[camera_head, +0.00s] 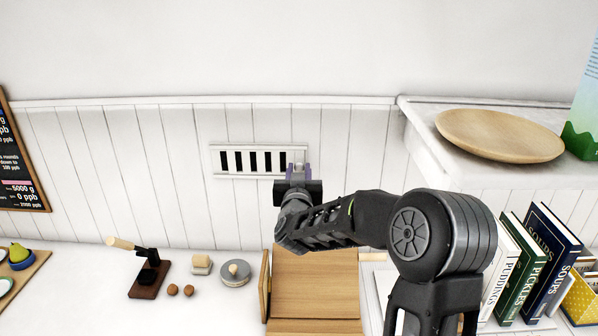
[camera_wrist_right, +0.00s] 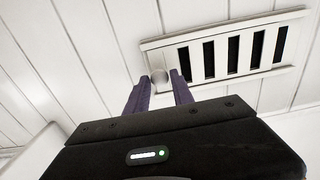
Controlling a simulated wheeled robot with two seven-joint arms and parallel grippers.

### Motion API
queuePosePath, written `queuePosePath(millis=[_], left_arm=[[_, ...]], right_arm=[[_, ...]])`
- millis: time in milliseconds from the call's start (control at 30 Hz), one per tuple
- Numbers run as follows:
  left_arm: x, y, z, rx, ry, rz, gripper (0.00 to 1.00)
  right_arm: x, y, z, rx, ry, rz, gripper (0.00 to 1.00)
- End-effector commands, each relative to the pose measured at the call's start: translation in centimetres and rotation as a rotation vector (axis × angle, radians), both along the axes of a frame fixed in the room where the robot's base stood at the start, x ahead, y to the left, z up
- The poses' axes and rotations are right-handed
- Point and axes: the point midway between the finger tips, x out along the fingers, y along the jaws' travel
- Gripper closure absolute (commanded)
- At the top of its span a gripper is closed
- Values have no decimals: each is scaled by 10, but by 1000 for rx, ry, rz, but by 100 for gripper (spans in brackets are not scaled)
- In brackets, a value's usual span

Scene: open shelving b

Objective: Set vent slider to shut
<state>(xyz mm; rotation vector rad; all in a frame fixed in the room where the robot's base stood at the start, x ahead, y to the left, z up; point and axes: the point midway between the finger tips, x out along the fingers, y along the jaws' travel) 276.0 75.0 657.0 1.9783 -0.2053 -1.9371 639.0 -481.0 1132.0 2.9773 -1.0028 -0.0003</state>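The vent (camera_head: 213,163) is a white frame on the panelled wall, with several dark slots showing between pale bars. In the right wrist view the vent (camera_wrist_right: 232,28) shows a small round knob (camera_wrist_right: 160,76) near one end. My right gripper (camera_head: 298,168) is at the vent's right end in the head view. In the right wrist view its purple fingertips (camera_wrist_right: 161,78) stand apart on either side of the knob, with a small gap showing; I see no clear contact. The gripper partly hides the knob in the head view. My left gripper is not in view.
A wooden plate (camera_head: 499,134) sits on the shelf at right, above several books (camera_head: 537,262). A grey round item (camera_head: 235,273) and a butter block (camera_head: 201,263) stand at left. The wall around the vent is clear.

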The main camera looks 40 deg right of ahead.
Motion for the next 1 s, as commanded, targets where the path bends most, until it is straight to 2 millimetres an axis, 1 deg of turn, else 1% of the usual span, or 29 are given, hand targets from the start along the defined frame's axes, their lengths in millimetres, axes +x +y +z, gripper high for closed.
queuePosePath(millis=[33, 333, 1000], left_arm=[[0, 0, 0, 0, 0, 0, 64], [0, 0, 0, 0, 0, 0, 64], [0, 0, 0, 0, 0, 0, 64]], right_arm=[[0, 0, 0, 0, 0, 0, 76], [0, 0, 0, 0, 0, 0, 100], [0, 0, 0, 0, 0, 0, 100]])
